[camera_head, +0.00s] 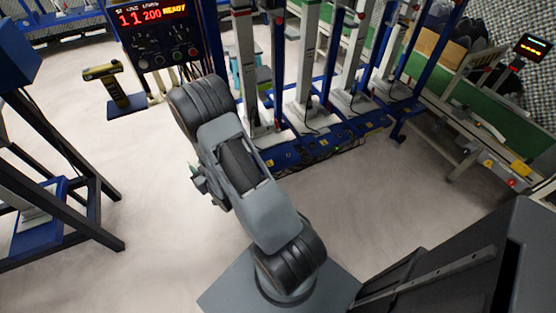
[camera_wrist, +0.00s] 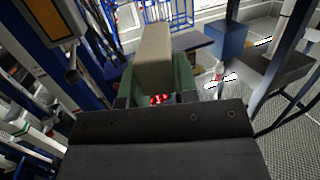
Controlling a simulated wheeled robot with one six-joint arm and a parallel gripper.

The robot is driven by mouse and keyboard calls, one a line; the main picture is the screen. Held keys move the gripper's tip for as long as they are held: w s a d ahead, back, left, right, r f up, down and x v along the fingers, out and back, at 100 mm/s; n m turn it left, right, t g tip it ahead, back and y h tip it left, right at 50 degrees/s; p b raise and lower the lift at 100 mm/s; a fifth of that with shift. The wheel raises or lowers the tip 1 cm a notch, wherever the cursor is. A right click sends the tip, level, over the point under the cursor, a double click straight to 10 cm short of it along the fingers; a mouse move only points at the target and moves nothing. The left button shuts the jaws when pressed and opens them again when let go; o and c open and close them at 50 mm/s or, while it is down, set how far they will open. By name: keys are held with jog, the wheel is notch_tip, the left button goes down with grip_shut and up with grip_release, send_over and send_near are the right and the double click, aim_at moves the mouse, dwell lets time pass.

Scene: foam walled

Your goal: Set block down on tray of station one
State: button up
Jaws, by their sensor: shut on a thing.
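In the wrist view a beige block (camera_wrist: 153,58) stands upright between the green fingers of my gripper (camera_wrist: 156,80). My gripper is shut on it. Beyond the block lies a flat dark blue surface (camera_wrist: 192,43); I cannot tell whether it is the tray of station one. In the head view my arm hides the block and nearly all of my gripper. No tray is clearly marked as station one.
A green conveyor (camera_head: 475,125) is at right, a dark frame (camera_head: 75,185) at left. Open floor (camera_head: 130,275) lies between.

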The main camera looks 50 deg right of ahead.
jog(key=s+d+f+m+h+b, duration=0.1)
jog(key=s+d+f+h+b, duration=0.1)
jog(key=s+d+f+b, duration=0.5)
jog(key=s+d+m+g+h+b, duration=0.15)
jog(key=d+b, duration=0.25)
jog(key=d, duration=0.6)
jog(key=s+d+f+m+h+b, duration=0.1)
jog(key=s+d+f+h+b, duration=0.1)
jog(key=s+d+f+b, duration=0.5)
jog(key=b, duration=0.4)
send_over(273, 161)
jog(key=shift+m, duration=0.25)
jog(key=f, duration=0.5)
jog(key=shift+s+a+f, duration=0.15)
jog(key=shift+s+a, duration=0.2)
jog(key=shift+w+d+f, duration=0.35)
jog(key=shift+w+f, duration=0.1)
jog(key=shift+f, duration=0.2)
jog(key=shift+f+b, duration=1)
jog(key=shift+f, duration=0.55)
